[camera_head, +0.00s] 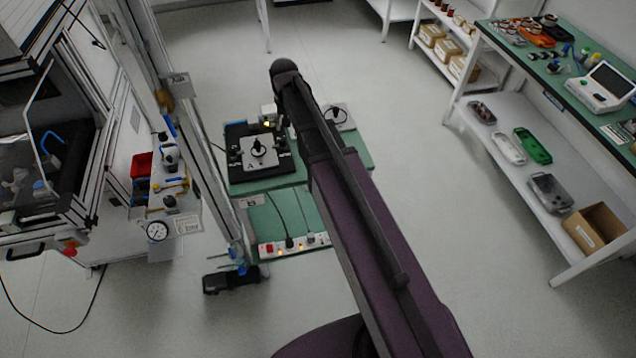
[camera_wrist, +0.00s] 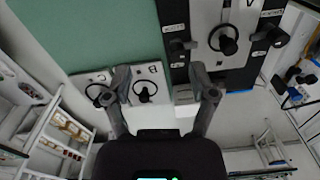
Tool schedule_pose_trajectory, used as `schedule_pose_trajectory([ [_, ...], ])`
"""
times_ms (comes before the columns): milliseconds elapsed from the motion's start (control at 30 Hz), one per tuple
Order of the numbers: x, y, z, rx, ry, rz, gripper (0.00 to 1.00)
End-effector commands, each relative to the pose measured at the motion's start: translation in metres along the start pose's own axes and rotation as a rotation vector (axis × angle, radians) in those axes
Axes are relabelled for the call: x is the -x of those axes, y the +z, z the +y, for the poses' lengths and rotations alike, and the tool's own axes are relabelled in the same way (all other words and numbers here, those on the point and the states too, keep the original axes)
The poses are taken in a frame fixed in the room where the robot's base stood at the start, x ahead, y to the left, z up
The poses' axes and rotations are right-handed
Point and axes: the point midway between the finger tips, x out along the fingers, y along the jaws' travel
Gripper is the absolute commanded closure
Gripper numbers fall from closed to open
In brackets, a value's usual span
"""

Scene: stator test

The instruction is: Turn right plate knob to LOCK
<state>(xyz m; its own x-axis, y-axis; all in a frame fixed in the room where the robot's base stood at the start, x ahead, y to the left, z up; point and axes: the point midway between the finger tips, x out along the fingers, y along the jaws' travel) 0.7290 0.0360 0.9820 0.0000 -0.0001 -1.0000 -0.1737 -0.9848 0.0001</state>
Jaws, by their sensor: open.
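In the head view, a light plate (camera_head: 341,121) with a dark knob (camera_head: 336,112) sits at the right of the green table, partly hidden by my arm. In the wrist view, two white plates with black knobs lie side by side on the green table; one plate (camera_wrist: 153,74) with its knob (camera_wrist: 144,96) appears between my fingers, and the other plate (camera_wrist: 83,79) is left of it. Which one is the right plate I cannot tell. My gripper (camera_wrist: 160,76) is open and empty, apart from the knobs. Its tips are hidden in the head view. The LOCK marking is unreadable.
A black fixture (camera_head: 236,134) on the table carries a white plate (camera_head: 268,158) with a large knob (camera_head: 258,147). A power strip (camera_head: 290,244) lies on the lower shelf. A framed machine (camera_head: 60,150) stands left; a loaded bench (camera_head: 590,85) stands right.

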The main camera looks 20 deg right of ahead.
Motion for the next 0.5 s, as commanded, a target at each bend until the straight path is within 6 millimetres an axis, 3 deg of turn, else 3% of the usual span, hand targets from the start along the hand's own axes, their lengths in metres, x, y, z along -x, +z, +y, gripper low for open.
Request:
schedule_pose_trajectory([
  [500, -0.023, 0.069, 0.028, 0.063, 0.0, 0.0, 0.27],
])
